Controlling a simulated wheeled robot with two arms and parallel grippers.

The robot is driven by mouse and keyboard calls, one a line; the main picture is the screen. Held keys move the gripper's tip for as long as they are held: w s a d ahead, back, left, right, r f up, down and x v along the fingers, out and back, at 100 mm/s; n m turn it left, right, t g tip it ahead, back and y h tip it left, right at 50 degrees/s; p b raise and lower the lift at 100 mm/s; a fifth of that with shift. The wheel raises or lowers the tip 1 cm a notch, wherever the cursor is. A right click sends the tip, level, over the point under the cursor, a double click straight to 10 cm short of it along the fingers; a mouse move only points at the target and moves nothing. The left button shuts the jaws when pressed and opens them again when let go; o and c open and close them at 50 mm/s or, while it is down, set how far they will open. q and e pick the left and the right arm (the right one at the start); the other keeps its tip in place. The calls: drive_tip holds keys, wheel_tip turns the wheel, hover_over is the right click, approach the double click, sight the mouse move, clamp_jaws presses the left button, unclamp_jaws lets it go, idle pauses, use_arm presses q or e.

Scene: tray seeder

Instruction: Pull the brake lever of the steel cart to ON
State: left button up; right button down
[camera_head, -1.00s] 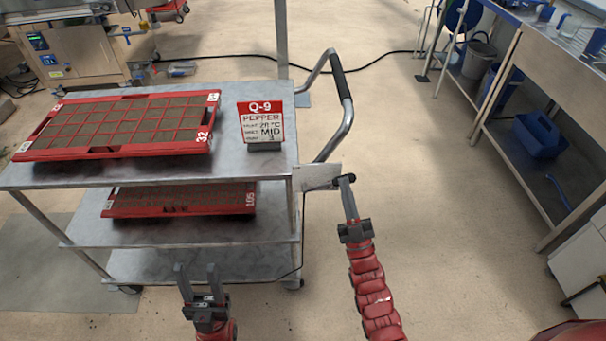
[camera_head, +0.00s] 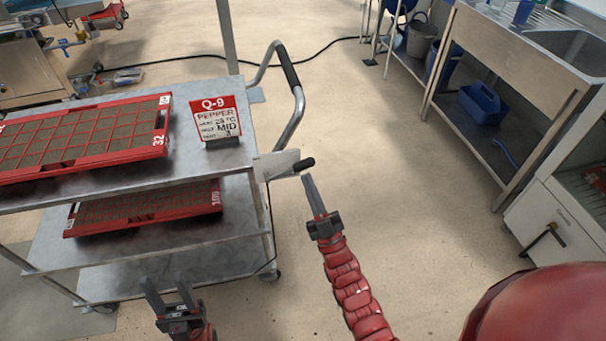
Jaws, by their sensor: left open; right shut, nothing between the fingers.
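The steel cart (camera_head: 246,128) stands at the left, with a curved push handle (camera_head: 298,103) at its right end. The brake lever's black knob (camera_head: 304,164) sticks out to the right of a pale plate (camera_head: 276,164) on the cart's right side. My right gripper (camera_head: 308,178) is shut and empty, its fingertips just below the knob; I cannot tell whether they touch it. My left gripper (camera_head: 166,282) is open and empty, in front of the cart's lower shelf. Any ON marking is too small to read.
A red seed tray (camera_head: 165,142) and a Q-9 pepper sign (camera_head: 219,119) are on the cart's top. Another red tray (camera_head: 150,222) is on the shelf below. A sink bench (camera_head: 510,60) and a white cabinet (camera_head: 540,220) stand at the right. The floor between is clear.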

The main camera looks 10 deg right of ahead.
drive_tip(key=v, duration=0.6)
drive_tip(key=shift+d+f, duration=0.2)
drive_tip(key=shift+f, duration=0.05)
